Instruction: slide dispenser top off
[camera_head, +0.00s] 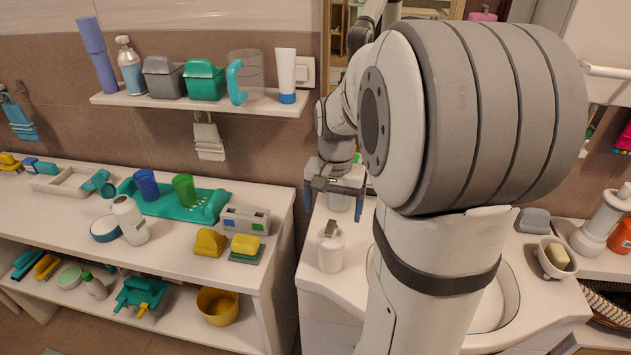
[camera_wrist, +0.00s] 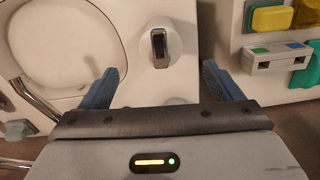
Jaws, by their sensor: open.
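A white dispenser (camera_head: 331,250) with a greyish top stands upright on the sink counter, left of the basin. In the wrist view the dispenser (camera_wrist: 160,45) is seen from above, with a dark, shiny top. My gripper (camera_head: 334,208) is open and empty, with blue fingers pointing down. It is above the back of the sink counter, behind the dispenser in the head view. In the wrist view the dispenser lies just beyond the gap between my fingertips (camera_wrist: 160,68), apart from both.
The basin (camera_wrist: 60,45) and faucet (camera_wrist: 35,100) are left in the wrist view. A grey-white box (camera_head: 246,220) and yellow sponge (camera_head: 245,244) are on the left counter. My arm hides much of the basin.

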